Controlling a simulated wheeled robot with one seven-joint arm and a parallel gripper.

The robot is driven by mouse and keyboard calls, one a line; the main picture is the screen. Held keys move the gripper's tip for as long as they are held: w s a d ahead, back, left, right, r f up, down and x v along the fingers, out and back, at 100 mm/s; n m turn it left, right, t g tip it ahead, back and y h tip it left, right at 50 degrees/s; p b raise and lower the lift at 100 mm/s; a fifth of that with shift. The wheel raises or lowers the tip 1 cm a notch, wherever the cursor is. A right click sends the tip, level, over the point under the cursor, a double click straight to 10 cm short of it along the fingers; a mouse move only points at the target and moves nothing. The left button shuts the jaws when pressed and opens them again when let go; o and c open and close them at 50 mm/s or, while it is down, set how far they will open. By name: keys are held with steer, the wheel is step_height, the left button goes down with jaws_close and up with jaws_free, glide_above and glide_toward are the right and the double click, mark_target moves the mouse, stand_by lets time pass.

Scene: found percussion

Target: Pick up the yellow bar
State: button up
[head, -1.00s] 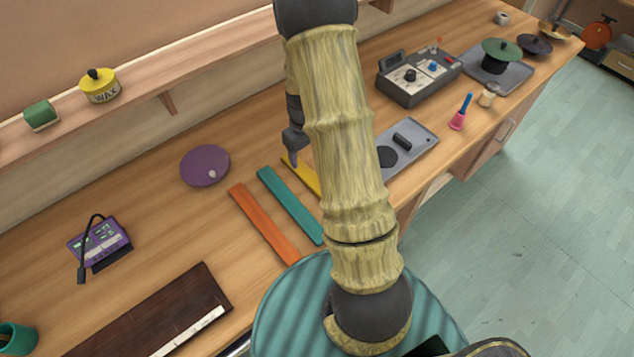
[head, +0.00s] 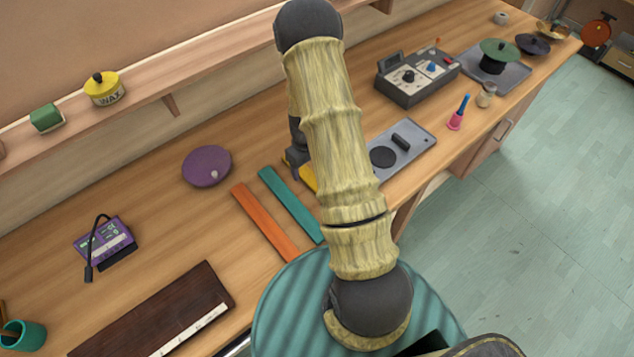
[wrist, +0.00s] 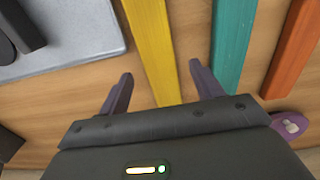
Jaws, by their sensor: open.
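The yellow bar (wrist: 153,50) lies flat on the wooden bench. In the wrist view it runs from the top edge down to between the fingers of my gripper (wrist: 158,82), which is open and empty. One finger is on each side of the bar's line, the right one close to the gap before the teal bar. In the head view only a short piece of the yellow bar (head: 308,178) shows; my arm hides the rest. My gripper (head: 296,172) is partly hidden there, low over the bar's far end.
A teal bar (head: 290,205) and an orange bar (head: 264,222) lie beside the yellow one. A grey plate (head: 408,150) lies on the other side, also in the wrist view (wrist: 75,35). A purple disc (head: 207,165) is further left. Bench between disc and bars is clear.

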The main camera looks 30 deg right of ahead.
mark_target(306, 175)
steer(key=shift+f+p, duration=0.3)
steer(key=shift+f, duration=1.1)
steer(key=shift+c, duration=0.3)
steer(key=c, duration=1.1)
